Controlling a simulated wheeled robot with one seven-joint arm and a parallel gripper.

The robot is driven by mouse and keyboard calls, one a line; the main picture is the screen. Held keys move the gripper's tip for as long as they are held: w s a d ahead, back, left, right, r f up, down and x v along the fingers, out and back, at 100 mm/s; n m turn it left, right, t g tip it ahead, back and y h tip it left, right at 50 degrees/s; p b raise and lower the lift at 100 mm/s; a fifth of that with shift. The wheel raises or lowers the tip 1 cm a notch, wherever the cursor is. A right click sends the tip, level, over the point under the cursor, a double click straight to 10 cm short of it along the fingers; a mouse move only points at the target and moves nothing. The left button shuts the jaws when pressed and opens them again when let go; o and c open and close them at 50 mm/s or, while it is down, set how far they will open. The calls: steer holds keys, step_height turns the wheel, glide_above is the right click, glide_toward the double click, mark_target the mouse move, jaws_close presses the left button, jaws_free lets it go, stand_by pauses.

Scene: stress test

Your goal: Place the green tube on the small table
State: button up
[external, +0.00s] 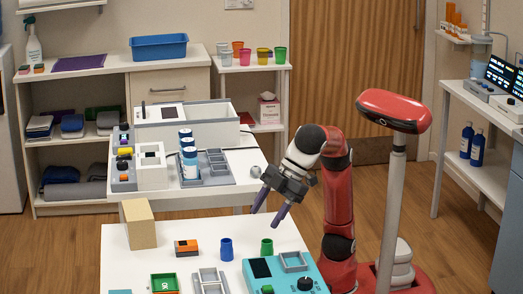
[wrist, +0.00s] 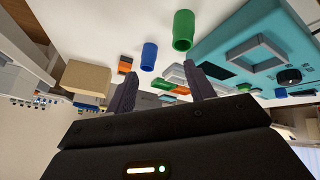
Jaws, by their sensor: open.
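The green tube (external: 267,247) stands upright on the white front table (external: 135,262), just behind a teal device and right of a blue tube (external: 226,249). In the wrist view the green tube (wrist: 184,30) shows beyond the fingers, near the top. My gripper (external: 267,216) is open and empty, with its purple-grey fingers pointing down above the table's back edge, apart from the tube. The gripper (wrist: 162,88) also shows in the wrist view. Several tables are in view; I cannot tell which is the small table.
The teal device (external: 262,268) stands close to the green tube. An orange-black block (external: 186,247), a tan box (external: 140,224) and a grey tray (external: 208,278) are on the front table. Behind, another table holds bottles (external: 188,155) and a grey rack (external: 215,162). A side table holds coloured cups (external: 263,55).

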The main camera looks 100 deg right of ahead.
steer(key=s+a+r+m+t+y+b, duration=0.1)
steer(key=s+r+m+t+y+b, duration=0.15)
steer(key=s+m+t+b, duration=0.55)
steer(key=n+t, duration=0.2)
steer(key=t, duration=0.1)
glide_toward(267, 249)
steer(key=shift+d+h, duration=0.35)
steer(key=shift+d, duration=0.2)
steer(key=shift+w+f, duration=0.25)
steer(key=shift+f, duration=0.1)
steer(key=w, duration=0.2)
steer(key=w+a, duration=0.1)
steer(key=w, duration=0.1)
steer(key=w+r+p, duration=0.1)
steer(key=w, duration=0.1)
steer(key=shift+w+a, duration=0.1)
steer(key=shift+a, duration=0.1)
steer(key=shift+w+a+f, duration=0.1)
steer(key=shift+w, duration=0.45)
steer(key=c, duration=1.1)
steer(key=shift+c, duration=0.2)
